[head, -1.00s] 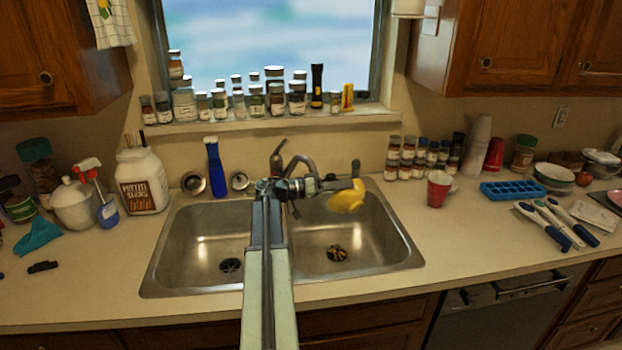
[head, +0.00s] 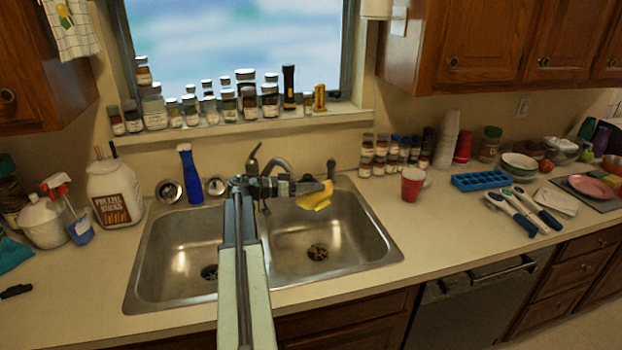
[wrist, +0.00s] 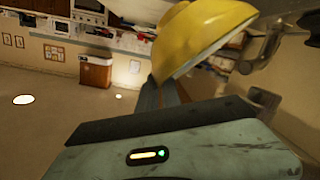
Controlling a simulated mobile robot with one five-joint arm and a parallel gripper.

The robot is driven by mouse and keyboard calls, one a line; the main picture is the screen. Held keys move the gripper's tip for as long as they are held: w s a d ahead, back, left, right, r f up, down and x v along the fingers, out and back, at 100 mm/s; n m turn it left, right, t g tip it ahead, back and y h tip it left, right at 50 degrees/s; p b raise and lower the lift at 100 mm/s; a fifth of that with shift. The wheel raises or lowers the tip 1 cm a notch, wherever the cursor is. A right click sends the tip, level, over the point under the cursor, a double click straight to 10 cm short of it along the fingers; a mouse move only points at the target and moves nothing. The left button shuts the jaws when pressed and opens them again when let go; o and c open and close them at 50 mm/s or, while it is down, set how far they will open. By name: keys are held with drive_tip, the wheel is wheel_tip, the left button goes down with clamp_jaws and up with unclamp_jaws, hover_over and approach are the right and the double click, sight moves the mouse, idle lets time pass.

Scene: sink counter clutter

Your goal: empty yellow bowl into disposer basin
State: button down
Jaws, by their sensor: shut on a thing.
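My gripper (head: 318,187) is shut on the yellow bowl (head: 317,199) and holds it up over the back of the right basin (head: 346,236). The bowl is steeply tilted; its inside cannot be seen clearly in the head view. In the wrist view the bowl (wrist: 208,38) shows its rounded yellow outside and a rim edge, held at the finger ends (wrist: 162,92). Small brown and yellowish bits (head: 318,253) lie at the right basin's drain. The left basin (head: 185,255) has a dark drain and looks empty.
The faucet (head: 278,168) stands behind the sink, close to my gripper. A red cup (head: 412,185), spice jars (head: 380,160) and a blue tray (head: 480,180) are on the right counter. A blue bottle (head: 190,175) and a white jug (head: 114,194) stand left.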

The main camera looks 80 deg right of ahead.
drive_tip(key=s+a+m+t+p, duration=0.1)
drive_tip(key=m+p, duration=0.1)
drive_tip(key=s+a+r+m+t+h+p, duration=0.1)
drive_tip(key=s+m+t+p, duration=0.1)
drive_tip(key=p, duration=0.1)
drive_tip(key=s+a+r+m+t+p, duration=0.1)
drive_tip(key=m+t+p, duration=0.1)
drive_tip(key=m, duration=0.1)
drive_tip(key=shift+s+a+p, duration=0.3)
drive_tip(key=shift+s+a, duration=0.05)
drive_tip(key=shift+a, duration=0.05)
drive_tip(key=shift+s, duration=0.1)
